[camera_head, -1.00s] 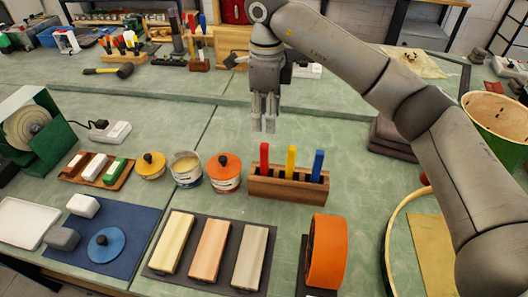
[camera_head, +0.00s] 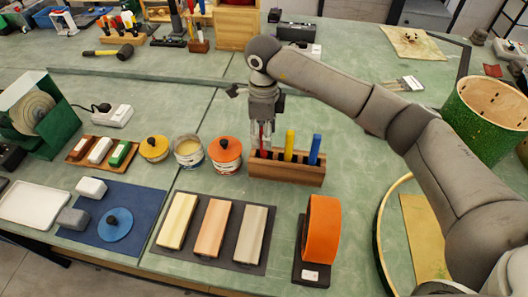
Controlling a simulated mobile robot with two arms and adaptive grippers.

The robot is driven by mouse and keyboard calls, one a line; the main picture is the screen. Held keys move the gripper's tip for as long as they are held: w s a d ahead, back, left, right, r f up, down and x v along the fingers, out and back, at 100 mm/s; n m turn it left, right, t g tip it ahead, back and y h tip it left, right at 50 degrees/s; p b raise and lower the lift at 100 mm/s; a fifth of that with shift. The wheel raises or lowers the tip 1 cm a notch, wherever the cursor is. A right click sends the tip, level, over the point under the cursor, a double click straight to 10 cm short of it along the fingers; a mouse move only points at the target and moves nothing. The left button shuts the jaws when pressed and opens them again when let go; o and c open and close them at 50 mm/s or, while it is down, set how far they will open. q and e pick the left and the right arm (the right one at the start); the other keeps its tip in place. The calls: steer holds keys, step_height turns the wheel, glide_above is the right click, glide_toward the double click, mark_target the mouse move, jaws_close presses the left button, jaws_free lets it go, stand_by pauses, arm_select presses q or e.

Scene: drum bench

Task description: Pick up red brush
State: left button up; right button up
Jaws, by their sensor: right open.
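The wooden holder (camera_head: 285,172) stands on the green bench with the red, yellow and blue brushes upright in it. The red brush (camera_head: 264,152) is in its left slot, largely hidden by my right gripper. The yellow brush (camera_head: 289,145) is in the middle and the blue brush (camera_head: 315,149) at the right. My right gripper (camera_head: 262,142) points straight down, open, with its fingers at the red brush's upper part. Whether the fingers touch it I cannot tell. My left gripper is not in view.
An orange-lidded jar (camera_head: 225,156) stands close to the holder's left end, beside an open tin (camera_head: 188,152). An orange ring-shaped tool (camera_head: 321,230) stands in front. Several wooden blocks lie on a dark mat (camera_head: 193,245). Bench behind the holder is mostly clear.

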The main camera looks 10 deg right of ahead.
steer(key=shift+f, duration=0.1)
steer(key=shift+c, duration=0.4)
steer(key=c, duration=0.8)
